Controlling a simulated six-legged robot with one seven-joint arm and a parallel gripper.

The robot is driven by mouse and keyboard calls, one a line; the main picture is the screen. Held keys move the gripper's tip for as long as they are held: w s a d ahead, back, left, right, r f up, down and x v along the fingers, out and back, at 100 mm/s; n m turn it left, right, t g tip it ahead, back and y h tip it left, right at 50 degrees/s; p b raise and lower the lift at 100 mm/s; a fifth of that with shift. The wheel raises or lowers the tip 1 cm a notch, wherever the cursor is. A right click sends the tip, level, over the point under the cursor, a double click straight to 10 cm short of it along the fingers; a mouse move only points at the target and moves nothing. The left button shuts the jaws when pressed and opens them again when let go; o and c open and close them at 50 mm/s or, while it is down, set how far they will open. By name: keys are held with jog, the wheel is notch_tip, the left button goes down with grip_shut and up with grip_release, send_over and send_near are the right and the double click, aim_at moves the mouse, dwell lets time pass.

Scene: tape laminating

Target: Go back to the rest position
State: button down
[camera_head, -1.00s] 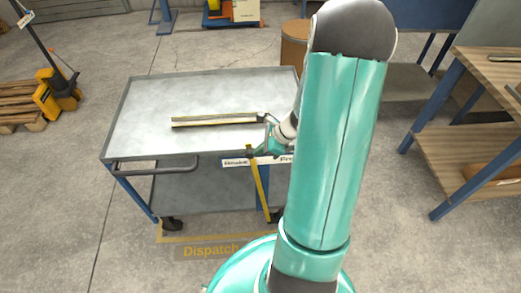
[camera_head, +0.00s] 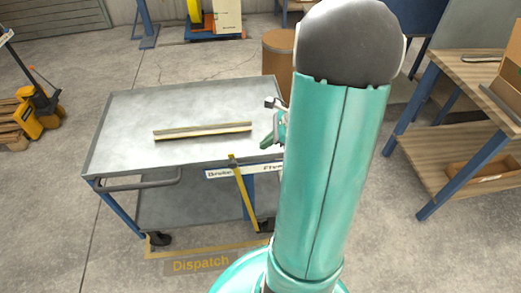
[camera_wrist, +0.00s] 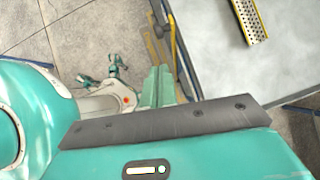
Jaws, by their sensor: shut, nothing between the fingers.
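My gripper (camera_head: 268,141) shows partly in the head view, at the right edge of the cart top, left of my teal arm, which hides part of it. In the wrist view its teal fingers (camera_wrist: 158,86) are together with nothing between them. A long, narrow strip-like piece (camera_head: 203,131), pale with a yellowish edge, lies on the grey cart top (camera_head: 130,110). The gripper is apart from it, to its right. In the wrist view a perforated, yellow-edged end of the piece (camera_wrist: 250,20) shows at the upper right.
The blue-legged cart has a handle (camera_head: 138,182) at its left front and a yellow bar (camera_head: 244,193) slanting down its front. A wooden workbench (camera_head: 470,75) stands at right, a brown drum (camera_head: 281,52) behind. A pallet truck (camera_head: 38,110) is far left. Floor around the cart is open.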

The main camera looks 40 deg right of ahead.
jog(key=shift+s+d+r, duration=0.15)
jog(key=shift+r, duration=0.2)
jog(key=shift+d, duration=0.1)
jog(key=s+a+r+n+h, duration=0.2)
jog(key=s+a+r+n, duration=0.1)
jog(key=a+r+n, duration=0.6)
jog(key=s+a+r+n+h, duration=0.3)
jog(key=a+r+n, duration=0.6)
jog(key=a+n, duration=0.8)
jog(key=shift+s+r+n, duration=0.3)
jog(key=shift+s, duration=0.05)
